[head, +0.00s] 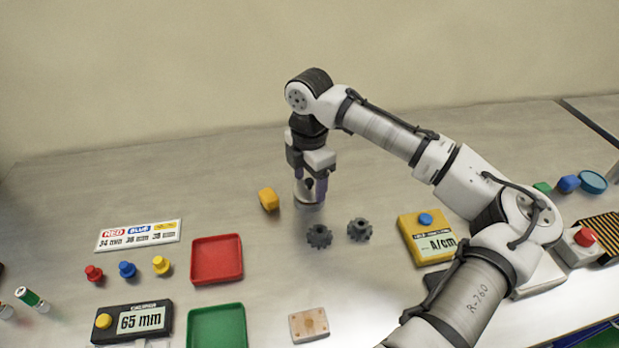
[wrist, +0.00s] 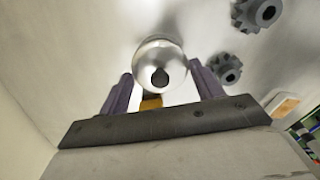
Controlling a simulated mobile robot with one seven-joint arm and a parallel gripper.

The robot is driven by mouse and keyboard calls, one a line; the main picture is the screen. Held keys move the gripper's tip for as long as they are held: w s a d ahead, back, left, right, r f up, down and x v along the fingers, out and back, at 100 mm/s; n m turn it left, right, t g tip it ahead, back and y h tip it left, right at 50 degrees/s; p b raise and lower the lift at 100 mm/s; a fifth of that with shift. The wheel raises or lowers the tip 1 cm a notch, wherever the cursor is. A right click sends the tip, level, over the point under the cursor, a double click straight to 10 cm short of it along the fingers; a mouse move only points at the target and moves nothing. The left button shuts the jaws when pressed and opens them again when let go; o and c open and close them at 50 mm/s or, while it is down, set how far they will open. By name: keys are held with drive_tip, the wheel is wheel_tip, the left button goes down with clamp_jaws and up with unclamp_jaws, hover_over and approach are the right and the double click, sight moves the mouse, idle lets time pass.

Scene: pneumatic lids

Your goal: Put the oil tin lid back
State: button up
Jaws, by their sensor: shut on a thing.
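My gripper (head: 310,183) points down over the table, its purple fingers around a small silvery round thing with a dark spot or knob on top, which I take to be the oil tin lid (wrist: 158,50). The silvery body of the oil tin (head: 309,197) shows low between and below the fingers in the head view. In the wrist view my gripper (wrist: 162,88) has a finger on each side of the lid. The fingers hide part of the tin, and I cannot tell whether the lid touches it.
Two dark gears (head: 319,236) (head: 359,229) lie in front. A red tray (head: 217,259), a green tray (head: 217,329) and a yellow meter box (head: 427,238) lie nearer. The table behind the tin is clear.

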sight(309, 180)
drive_tip(key=shift+f, duration=0.3)
drive_tip(key=shift+f, duration=0.15)
drive_tip(key=shift+f, duration=0.25)
drive_tip(key=o, duration=1)
drive_tip(key=shift+r, duration=0.15)
wheel_tip(309, 180, up, 13)
drive_tip(key=shift+f+b, duration=0.2)
drive_tip(key=shift+b, duration=1)
